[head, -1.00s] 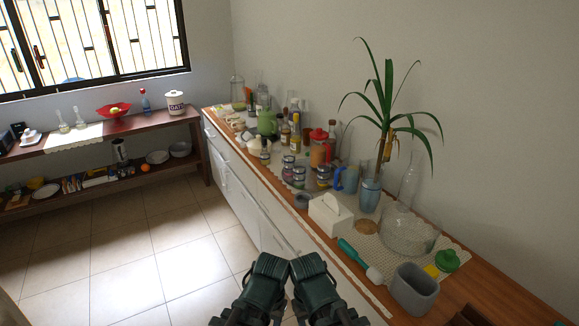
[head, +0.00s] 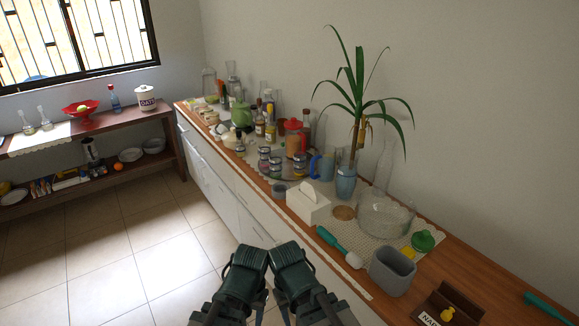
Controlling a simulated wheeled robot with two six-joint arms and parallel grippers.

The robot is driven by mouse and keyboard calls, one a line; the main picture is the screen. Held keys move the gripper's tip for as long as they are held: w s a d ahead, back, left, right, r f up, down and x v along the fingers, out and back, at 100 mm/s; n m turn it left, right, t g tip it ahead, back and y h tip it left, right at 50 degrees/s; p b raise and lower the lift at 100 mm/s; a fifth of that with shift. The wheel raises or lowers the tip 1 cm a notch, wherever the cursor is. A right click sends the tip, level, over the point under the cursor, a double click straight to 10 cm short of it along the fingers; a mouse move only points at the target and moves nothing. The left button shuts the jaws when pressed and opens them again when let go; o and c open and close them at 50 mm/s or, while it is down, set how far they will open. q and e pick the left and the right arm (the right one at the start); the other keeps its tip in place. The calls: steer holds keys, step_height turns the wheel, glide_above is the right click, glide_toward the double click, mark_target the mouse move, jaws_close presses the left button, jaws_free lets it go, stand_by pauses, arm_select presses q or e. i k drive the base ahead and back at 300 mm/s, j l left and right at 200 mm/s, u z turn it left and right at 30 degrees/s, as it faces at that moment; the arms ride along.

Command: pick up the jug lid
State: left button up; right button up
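A green lid with a knob (head: 423,240) lies on the counter at the right, beside a yellow piece and the round glass vessel (head: 385,215). An orange jug (head: 293,144) with a red top (head: 293,125) stands farther back among the jars. I cannot tell for certain which of these is the jug lid. My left gripper (head: 243,275) and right gripper (head: 293,272) are side by side at the bottom centre, in front of the counter and away from both. Their fingers cannot be made out, and nothing is visibly held.
The wooden counter (head: 465,270) is crowded. Tiled floor (head: 130,250) at left is clear. A low shelf (head: 125,125) stands behind.

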mark_target(292, 124)
steer(key=i+j+z, duration=0.1)
steer(key=j+z, duration=0.15)
steer(key=z, duration=0.2)
steer(key=j+z, duration=0.25)
steer(key=z, duration=0.15)
steer(key=i+j+z, duration=0.1)
steer(key=j+z, duration=0.2)
steer(key=z, duration=0.15)
steer(key=j+z, duration=0.4)
steer(key=j, duration=0.35)
steer(key=j+z, duration=0.4)
steer(key=j, duration=0.35)
steer(key=j+u, duration=0.15)
steer(key=j, duration=0.3)
steer(key=i+j+u, duration=0.1)
steer(key=j, duration=0.35)
